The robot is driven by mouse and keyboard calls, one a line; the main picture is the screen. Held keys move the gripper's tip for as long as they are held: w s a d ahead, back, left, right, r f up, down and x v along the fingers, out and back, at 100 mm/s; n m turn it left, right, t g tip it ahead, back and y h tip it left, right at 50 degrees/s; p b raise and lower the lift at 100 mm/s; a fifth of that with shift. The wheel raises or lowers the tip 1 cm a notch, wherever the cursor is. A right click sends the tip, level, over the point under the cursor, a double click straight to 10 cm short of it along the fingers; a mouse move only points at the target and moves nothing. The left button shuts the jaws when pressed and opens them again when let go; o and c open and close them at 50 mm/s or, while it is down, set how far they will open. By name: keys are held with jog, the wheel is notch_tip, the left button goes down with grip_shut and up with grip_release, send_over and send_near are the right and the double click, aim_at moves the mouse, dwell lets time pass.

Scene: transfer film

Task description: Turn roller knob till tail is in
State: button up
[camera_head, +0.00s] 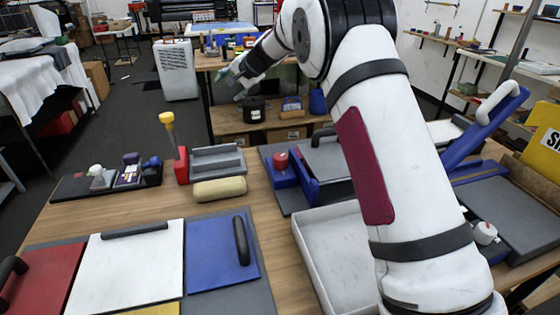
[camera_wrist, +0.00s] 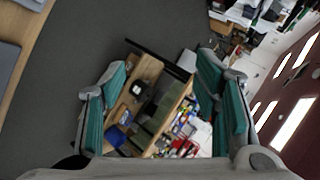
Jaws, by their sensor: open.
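My gripper (camera_head: 240,78) is at the upper middle of the head view, raised beyond the far edge of the workbench. In the wrist view (camera_wrist: 166,100) its two green-padded fingers are wide apart with nothing between them. A blue device with a red knob (camera_head: 281,160) stands on the bench, partly hidden by my arm. A white knob (camera_head: 484,233) shows at the right, beside a grey plate. A cream roller (camera_head: 219,189) lies in front of a grey block. I cannot tell which knob is the roller knob. No film tail can be made out.
A red block with a yellow-topped handle (camera_head: 169,128) stands upright left of the roller. White (camera_head: 128,265), blue (camera_head: 222,252) and red panels lie at the front left. A shallow pale tray (camera_head: 312,238) is at centre. A raised blue lever (camera_head: 486,126) stands at right.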

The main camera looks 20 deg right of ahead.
jog(key=s+d+f+m+g+h+b, duration=0.1)
jog(key=s+d+f+g+h, duration=0.2)
jog(key=s+g, duration=0.5)
jog(key=m+g+h, duration=0.2)
jog(key=m, duration=0.2)
send_over(280, 156)
notch_tip(280, 156, down, 13)
jog(key=shift+s+f+p, duration=0.1)
jog(key=shift+f+p, duration=0.05)
jog(key=shift+p, duration=0.15)
jog(key=c, duration=1.1)
